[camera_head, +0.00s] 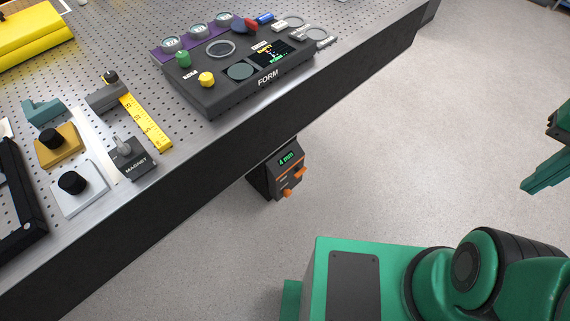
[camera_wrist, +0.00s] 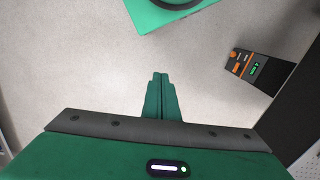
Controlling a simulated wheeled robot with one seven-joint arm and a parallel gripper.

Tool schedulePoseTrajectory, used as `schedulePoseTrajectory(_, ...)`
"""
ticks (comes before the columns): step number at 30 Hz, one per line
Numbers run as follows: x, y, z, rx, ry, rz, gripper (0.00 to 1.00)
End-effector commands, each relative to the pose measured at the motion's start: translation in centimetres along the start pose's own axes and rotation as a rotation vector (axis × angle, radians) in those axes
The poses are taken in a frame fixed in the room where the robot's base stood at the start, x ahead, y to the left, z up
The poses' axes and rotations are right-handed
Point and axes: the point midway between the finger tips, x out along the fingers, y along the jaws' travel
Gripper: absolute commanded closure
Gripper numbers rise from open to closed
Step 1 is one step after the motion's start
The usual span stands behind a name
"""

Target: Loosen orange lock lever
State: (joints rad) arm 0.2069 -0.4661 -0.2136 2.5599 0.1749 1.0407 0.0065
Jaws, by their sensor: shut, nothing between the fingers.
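A small black box (camera_head: 267,183) with a green "4 mm" display is mounted under the table's edge. It carries two orange parts on its front; an orange piece (camera_head: 300,174) and a lower one (camera_head: 287,193). I cannot tell for sure which is the lock lever. The box also shows at the upper right of the wrist view (camera_wrist: 272,72), with its orange parts (camera_wrist: 233,55) facing left. My gripper (camera_wrist: 160,76) is shut and empty, well apart from the box. In the head view part of my gripper (camera_head: 527,187) shows at the right edge.
The perforated table (camera_head: 215,140) runs diagonally above the box. On it are a black FORM console (camera_head: 215,92), a MAGNET block (camera_head: 139,162), a yellow ruler (camera_head: 147,122) and knobbed blocks. The grey floor (camera_head: 400,150) between the box and my gripper is clear.

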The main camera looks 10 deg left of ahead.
Motion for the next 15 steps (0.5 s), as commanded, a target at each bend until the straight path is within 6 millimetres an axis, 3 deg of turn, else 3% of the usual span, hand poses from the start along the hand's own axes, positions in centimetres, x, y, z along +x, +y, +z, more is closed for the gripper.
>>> schedulePoseTrajectory(13, 0.0, 0.01, -0.01, 0.0, 0.0, 0.0, 1.0)
schedulePoseTrajectory(15, -0.4, 0.47, 0.77, -0.01, 0.013, -0.007, 1.0)
